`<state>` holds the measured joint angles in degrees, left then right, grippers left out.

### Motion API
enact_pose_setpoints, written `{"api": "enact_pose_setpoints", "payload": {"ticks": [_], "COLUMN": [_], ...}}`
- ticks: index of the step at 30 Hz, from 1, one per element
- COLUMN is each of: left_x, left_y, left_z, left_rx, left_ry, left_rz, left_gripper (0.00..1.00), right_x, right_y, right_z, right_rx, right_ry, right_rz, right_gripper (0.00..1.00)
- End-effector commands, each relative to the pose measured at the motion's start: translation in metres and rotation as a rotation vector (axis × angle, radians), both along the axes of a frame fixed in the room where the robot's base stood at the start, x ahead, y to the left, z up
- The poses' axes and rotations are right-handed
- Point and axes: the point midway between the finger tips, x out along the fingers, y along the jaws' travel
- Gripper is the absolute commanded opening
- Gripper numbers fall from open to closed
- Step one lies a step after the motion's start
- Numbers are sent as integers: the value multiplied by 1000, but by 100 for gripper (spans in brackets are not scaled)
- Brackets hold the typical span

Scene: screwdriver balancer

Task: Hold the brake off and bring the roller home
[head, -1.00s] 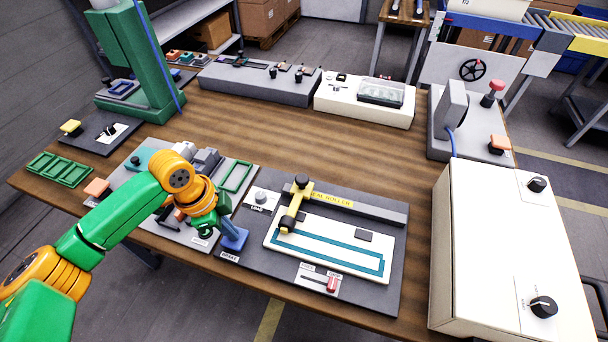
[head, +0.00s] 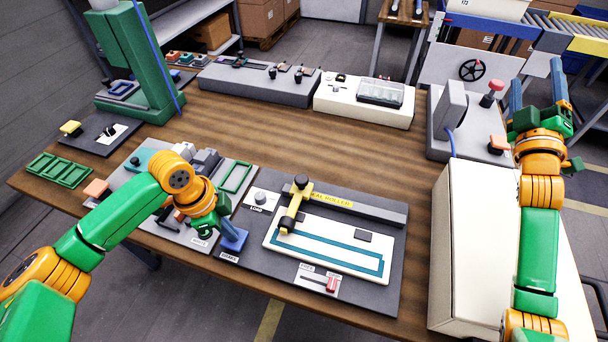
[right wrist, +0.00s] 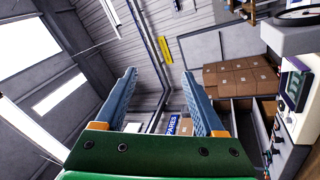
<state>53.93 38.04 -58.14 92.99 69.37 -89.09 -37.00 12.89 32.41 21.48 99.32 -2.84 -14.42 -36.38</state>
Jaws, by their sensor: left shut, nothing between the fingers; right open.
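The seal roller unit is a dark board (head: 262,236) in the middle of the table. Its yellow roller arm (head: 294,207) with black knobs stands at the left part of a white plate (head: 372,272) with a teal outline. A blue brake pad (head: 234,238) sits at the board's left edge, above the BRAKE label. My left gripper (head: 226,226) is shut and empty, its fingertips at the blue pad; I cannot tell how far it is pressed. My right gripper (head: 536,88) is open and empty, raised above the right side; its fingers also show in the right wrist view (right wrist: 160,98).
A red slider (head: 331,284) sits at the board's front. A large cream box (head: 470,240) stands to the right, under my right arm. A grey unit with a red button (head: 491,92) stands behind it. Bare wood lies behind the roller board.

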Motion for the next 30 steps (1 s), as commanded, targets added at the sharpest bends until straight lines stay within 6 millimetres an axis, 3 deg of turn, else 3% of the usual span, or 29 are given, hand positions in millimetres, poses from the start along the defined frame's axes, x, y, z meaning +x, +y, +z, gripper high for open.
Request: {"api": "enact_pose_setpoints", "payload": {"ticks": [2, 4, 5, 7, 9, 12, 13, 16, 20, 23, 30], "left_x": [0, 0, 0, -1, 0, 0, 0, 0, 0, -1, -1], "left_y": [0, 0, 0, -1, -1, 0, 0, 0, 0, 0, 0], "left_z": [0, 0, 0, 0, 0, 0, 0, 0, -1, -1, -1], "left_rx": [0, -1, -1, -1, -1, -1, 0, 0, 1, 0, 0], "left_ry": [2, 2, 2, 2, 1, 1, 1, 1, 2, 2, 3], "left_rz": [0, -1, -1, -1, -1, 0, 0, 0, 0, 0, -1], "left_gripper": [0, 0, 0, 0, 0, 0, 0, 0, 0, 0, 0], "right_x": [35, 66, 77, 90, 83, 49, 38, 5, -15, -14, 4], "right_y": [21, 66, 93, 169, 244, 321, 336, 366, 377, 382, 398], "right_z": [-41, -82, -98, -125, -138, -141, -141, -137, -137, -151, -210], "right_rx": [281, 539, 640, 831, 934, 954, 943, 884, 836, 833, 832], "right_ry": [110, 267, 350, 576, 819, 1136, 1216, 1406, 1514, 1528, 1527], "right_rz": [56, 136, 178, 280, 363, 418, 420, 407, 381, 377, 373], "right_gripper": [72, 72, 72, 72, 72, 72, 72, 72, 72, 72, 72]}}
